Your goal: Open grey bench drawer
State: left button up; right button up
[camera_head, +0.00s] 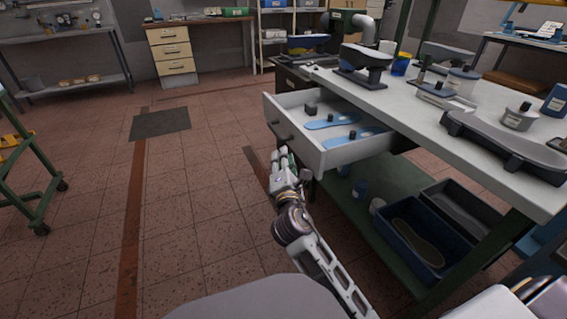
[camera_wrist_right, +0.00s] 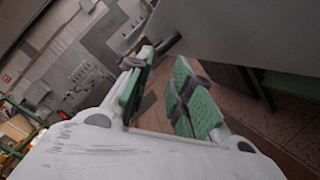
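The grey bench drawer (camera_head: 335,156) is pulled well out from under the light bench top (camera_head: 420,105). Inside it lie blue insoles (camera_head: 330,122) and small dark objects. A dark handle (camera_head: 281,130) sits on its front panel. My right gripper (camera_head: 286,160) is just below and in front of the drawer front. In the right wrist view, my right gripper (camera_wrist_right: 168,92) has its green-padded fingers apart with nothing between them. There the dark handle (camera_wrist_right: 168,45) shows beyond the fingertips, beside the grey drawer front (camera_wrist_right: 225,35). The handle appears clear of the fingers. My left gripper is not in view.
Shoe lasts and fixtures (camera_head: 361,65) and several jars (camera_head: 462,80) stand on the bench top. Dark bins (camera_head: 415,248) rest on the green lower shelf (camera_head: 345,205). A green cart frame (camera_head: 40,190) stands at the left.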

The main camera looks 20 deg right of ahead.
jog(key=shift+s+a+f, duration=0.1)
jog(key=shift+s+a, duration=0.05)
jog(key=shift+s, duration=0.35)
dwell(0.4)
dwell(0.3)
